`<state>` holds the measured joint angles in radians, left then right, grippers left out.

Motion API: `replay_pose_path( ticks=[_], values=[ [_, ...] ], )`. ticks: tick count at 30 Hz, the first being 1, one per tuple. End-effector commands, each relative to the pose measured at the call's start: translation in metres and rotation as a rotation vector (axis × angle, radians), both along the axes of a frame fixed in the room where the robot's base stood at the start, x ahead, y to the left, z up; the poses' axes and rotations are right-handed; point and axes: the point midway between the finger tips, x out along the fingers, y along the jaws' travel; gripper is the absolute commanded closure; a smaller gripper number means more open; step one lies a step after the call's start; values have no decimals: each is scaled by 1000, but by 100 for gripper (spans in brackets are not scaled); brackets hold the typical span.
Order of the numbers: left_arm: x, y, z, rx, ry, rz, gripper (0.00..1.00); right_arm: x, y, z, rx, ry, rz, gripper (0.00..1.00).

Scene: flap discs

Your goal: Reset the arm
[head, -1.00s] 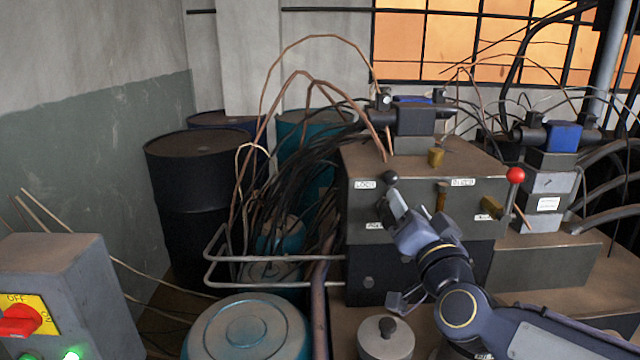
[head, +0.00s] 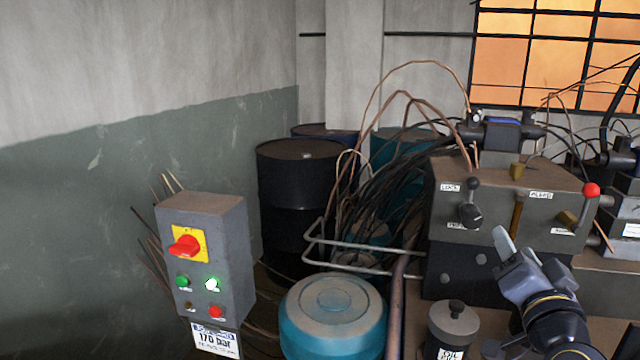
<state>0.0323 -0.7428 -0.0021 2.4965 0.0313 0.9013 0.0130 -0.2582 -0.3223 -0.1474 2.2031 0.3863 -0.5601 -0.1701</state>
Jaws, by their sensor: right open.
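My right gripper (head: 503,245) is in front of the grey control block (head: 560,235) at the right, its jaws open and empty. One pale finger shows clearly; the other is hard to make out. A black-ball lever (head: 473,184) and a dark knob (head: 470,215) on the block are up and left of the gripper, with a visible gap. A red-ball lever (head: 591,190) stands at the block's right side. My right arm reaches in from the lower right. My left gripper is not in view.
A grey switch box (head: 212,255) with a red rotary switch (head: 184,246) and a lit green button stands at the left. A blue-lidded drum (head: 333,305), a lidded can (head: 453,325), bent pipe rails and hanging cables lie between it and the block.

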Motion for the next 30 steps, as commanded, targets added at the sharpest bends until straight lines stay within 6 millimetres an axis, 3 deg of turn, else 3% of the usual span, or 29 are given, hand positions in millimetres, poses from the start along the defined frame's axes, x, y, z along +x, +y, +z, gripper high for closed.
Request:
replay_pose_path(
  ticks=[11,17,23,30],
  values=[
    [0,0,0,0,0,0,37,-15,24,-33,-21,146,143,50],
    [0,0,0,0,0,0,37,-37,46,-69,-43,298,267,50],
    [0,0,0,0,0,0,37,-79,70,-122,-74,531,410,50],
    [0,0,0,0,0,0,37,-152,89,-191,-106,870,545,50]
  ],
)
